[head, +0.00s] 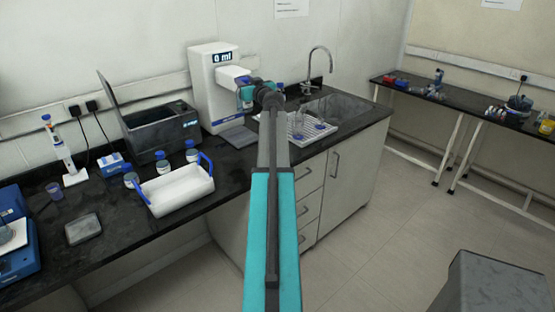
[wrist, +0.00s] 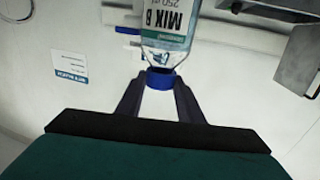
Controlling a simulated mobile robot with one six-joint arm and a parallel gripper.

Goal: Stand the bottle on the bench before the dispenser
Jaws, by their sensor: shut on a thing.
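My gripper (wrist: 160,90) is shut on the blue cap of a clear bottle (wrist: 168,25) in the wrist view. The bottle's label reads "MIX B 250 ml" and appears upside down in that picture; its far end is cut off by the frame edge. The white dispenser (head: 205,75) stands on the dark bench (head: 110,240) in the head view, and its display reads "0 ml". My gripper (head: 246,90) is close to the dispenser's head, on its right side. My arm hides most of the held bottle there, so I cannot tell its height above the bench.
A white crate with blue handles (head: 178,190) and several blue-capped bottles stand left of the dispenser. An open dark case (head: 160,130) is behind them. A white rack (head: 310,129), sink and tap (head: 318,60) are to the right. A second bench (head: 455,97) stands at far right.

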